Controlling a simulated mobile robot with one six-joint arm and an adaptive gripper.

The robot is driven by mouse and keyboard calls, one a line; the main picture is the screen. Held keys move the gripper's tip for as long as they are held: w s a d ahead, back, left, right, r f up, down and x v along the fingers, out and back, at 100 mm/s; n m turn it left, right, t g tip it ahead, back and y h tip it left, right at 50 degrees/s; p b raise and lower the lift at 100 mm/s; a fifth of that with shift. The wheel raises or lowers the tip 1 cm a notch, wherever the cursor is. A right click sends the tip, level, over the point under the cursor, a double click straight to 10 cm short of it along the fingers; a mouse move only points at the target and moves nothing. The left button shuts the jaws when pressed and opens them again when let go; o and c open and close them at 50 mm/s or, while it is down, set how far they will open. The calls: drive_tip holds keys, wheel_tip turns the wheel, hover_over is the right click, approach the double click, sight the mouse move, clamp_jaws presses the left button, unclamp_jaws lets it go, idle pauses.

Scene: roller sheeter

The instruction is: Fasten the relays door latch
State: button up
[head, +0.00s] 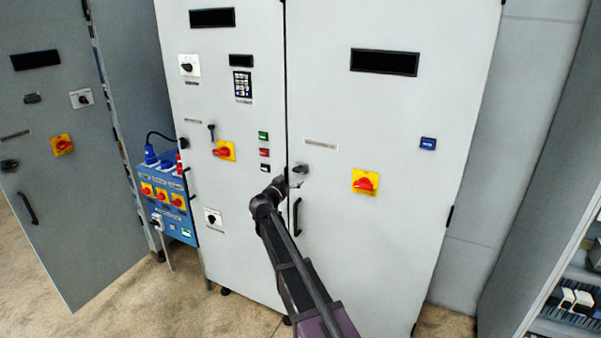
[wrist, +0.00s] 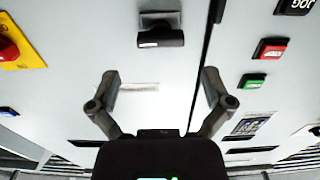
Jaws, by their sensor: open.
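The right cabinet door (head: 400,120) is closed flush beside the left door, with a dark seam between them. A dark latch knob (head: 301,169) sits on it near the seam, below a small label plate (head: 321,145) whose text is unreadable. In the wrist view the latch knob (wrist: 160,38) shows as a dark bar lying crosswise, beyond the fingertips. My gripper (head: 283,184) is just left of and slightly below the knob in the head view. In the wrist view my gripper (wrist: 160,78) has its fingers spread wide, empty, apart from the knob.
A black pull handle (head: 297,217) is below the knob. A red-and-yellow switch (head: 366,182) is to its right; push buttons (head: 264,153) are on the left door (head: 215,100). A blue socket box (head: 167,203) and an open grey door (head: 45,150) stand left.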

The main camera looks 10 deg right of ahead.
sight(299, 172)
drive_tip(key=shift+x, duration=3.45)
drive_tip(key=c, duration=0.9)
drive_tip(key=shift+d, duration=0.1)
drive_tip(key=shift+c, duration=0.3)
